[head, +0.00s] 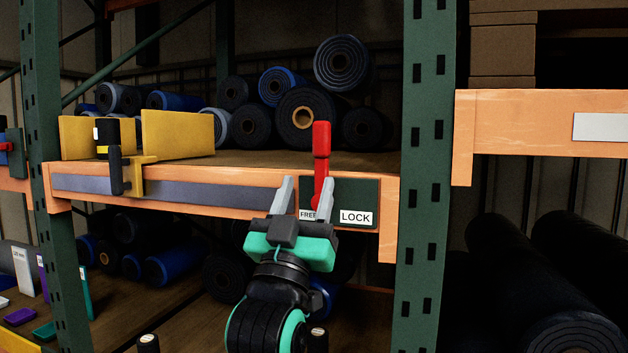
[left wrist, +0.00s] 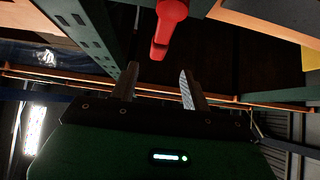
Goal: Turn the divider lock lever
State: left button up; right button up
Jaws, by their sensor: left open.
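The red lock lever (head: 321,150) stands upright on a dark green plate (head: 368,191) on the shelf's front beam. The plate carries a "LOCK" label (head: 356,218) at right and a partly hidden "FREE" label (head: 307,214) at left. My left gripper (head: 304,198) is open in front of the plate, its fingers pointing up near the lever's lower part. In the left wrist view, the red lever (left wrist: 170,22) hangs in from the top, between and beyond the open fingers (left wrist: 160,88); I see no contact. My right gripper is not in view.
Yellow dividers (head: 178,132) and a black-and-yellow clamp (head: 130,172) sit on the shelf at left. Several dark and blue rolls (head: 303,118) lie behind the lever. A green post (head: 428,150) stands just right of the plate.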

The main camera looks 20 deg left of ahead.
pick_arm(q)
jog(key=shift+b+v, duration=0.6)
jog(key=shift+v, duration=1.65)
